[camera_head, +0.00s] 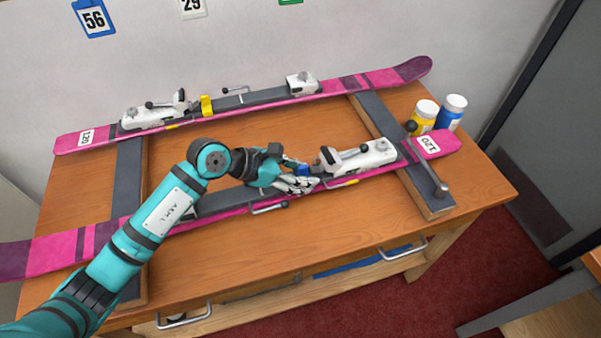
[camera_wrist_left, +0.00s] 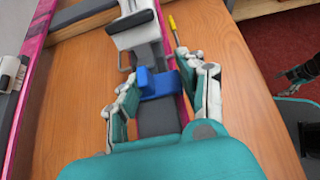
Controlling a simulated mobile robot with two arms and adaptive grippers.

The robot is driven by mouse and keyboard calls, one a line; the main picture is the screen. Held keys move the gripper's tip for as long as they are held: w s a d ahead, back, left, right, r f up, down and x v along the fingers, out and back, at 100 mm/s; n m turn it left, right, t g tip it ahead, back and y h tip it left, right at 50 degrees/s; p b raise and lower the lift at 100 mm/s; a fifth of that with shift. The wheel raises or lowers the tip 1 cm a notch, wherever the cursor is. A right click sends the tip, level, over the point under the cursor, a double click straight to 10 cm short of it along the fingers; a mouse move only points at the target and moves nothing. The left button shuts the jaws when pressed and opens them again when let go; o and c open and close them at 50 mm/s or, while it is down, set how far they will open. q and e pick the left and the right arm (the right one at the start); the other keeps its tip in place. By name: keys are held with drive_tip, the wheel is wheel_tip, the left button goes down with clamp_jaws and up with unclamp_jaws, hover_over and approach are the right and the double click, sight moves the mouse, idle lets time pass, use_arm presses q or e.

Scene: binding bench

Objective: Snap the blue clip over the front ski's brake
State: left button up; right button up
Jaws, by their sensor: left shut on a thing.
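The front ski (camera_head: 60,247) is pink and lies across the bench with a white binding piece (camera_head: 370,154) near its right end. The blue clip (camera_head: 303,170) is between the fingers of my left gripper (camera_head: 300,181), at the ski's dark track, left of that binding piece. In the left wrist view the clip (camera_wrist_left: 160,83) lies across the track, with a finger of the left gripper (camera_wrist_left: 163,92) on each side. I cannot tell whether it is seated. A wire brake arm (camera_head: 268,208) shows at the ski's near edge. My right gripper (camera_wrist_left: 303,72) seems to show at the right edge of the wrist view, its fingers unclear.
The back ski (camera_head: 390,77) carries a yellow clip (camera_head: 206,105). Dark supports (camera_head: 432,205) hold both skis on the wooden bench (camera_head: 330,225). Yellow (camera_head: 425,113) and blue (camera_head: 452,112) jars stand at the back right. The wood in front of the ski is mostly clear.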

use_arm(q)
drive_tip(key=o, duration=1.8)
drive_tip(key=shift+r, duration=0.1)
wheel_tip(320, 180, up, 10)
drive_tip(key=p, duration=0.6)
drive_tip(key=shift+p, duration=0.3)
